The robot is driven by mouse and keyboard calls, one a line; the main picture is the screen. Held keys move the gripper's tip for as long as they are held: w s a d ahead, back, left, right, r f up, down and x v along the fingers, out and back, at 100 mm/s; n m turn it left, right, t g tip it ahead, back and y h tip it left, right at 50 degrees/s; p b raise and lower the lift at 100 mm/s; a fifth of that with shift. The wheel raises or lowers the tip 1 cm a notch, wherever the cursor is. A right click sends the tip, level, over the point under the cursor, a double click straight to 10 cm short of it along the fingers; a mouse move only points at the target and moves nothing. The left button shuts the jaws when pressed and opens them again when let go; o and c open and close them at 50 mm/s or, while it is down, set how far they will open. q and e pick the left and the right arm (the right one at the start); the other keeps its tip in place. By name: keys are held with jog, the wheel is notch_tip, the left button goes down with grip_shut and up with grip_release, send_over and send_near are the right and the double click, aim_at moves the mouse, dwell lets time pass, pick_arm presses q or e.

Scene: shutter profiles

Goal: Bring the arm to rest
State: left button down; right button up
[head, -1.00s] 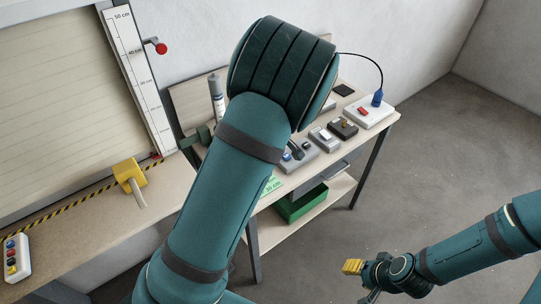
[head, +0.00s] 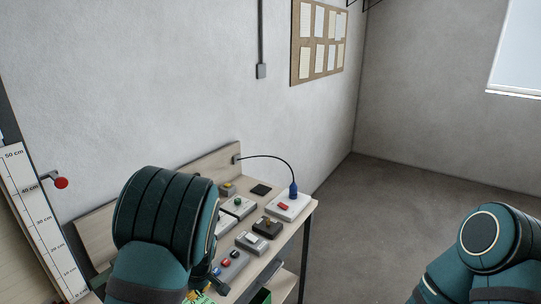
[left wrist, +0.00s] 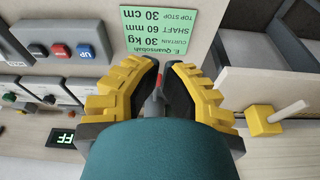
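My left arm (head: 160,225) comes in at the lower left of the head view. Its gripper (head: 203,295) shows only in part at the bottom edge, low by the bench front. In the left wrist view the left gripper (left wrist: 163,72) has two yellow fingers with dark pads, apart with a narrow gap. I see nothing held between them; a grey and red item shows behind the gap. My right arm (head: 490,250) shows at the lower right of the head view. Its gripper is outside the picture.
The bench (head: 312,203) carries several switch boxes, including a white one (head: 287,206) with a blue plug. A green label (left wrist: 165,30) lies beyond the left fingertips. A yellow block with a pale handle (left wrist: 266,120) is at right. The floor (head: 400,200) behind is clear.

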pick_arm(q)
jog(key=s+d+f+m+h+b, duration=0.1)
jog(key=s+d+f+m+b, duration=0.1)
jog(key=s+f, duration=0.45)
jog(key=s+d+f+m+h+b, duration=0.2)
jog(key=s+f+b, duration=0.1)
jog(key=f, duration=0.7)
jog(key=s+d+f+m+h+b, duration=0.3)
jog(key=s+d+f+m+b, duration=0.1)
jog(key=s+d, duration=0.5)
jog(key=shift+f+m+h+b, duration=0.3)
jog(key=shift+f+m, duration=0.2)
jog(key=shift+f, duration=0.45)
jog(key=shift+s+d, duration=0.1)
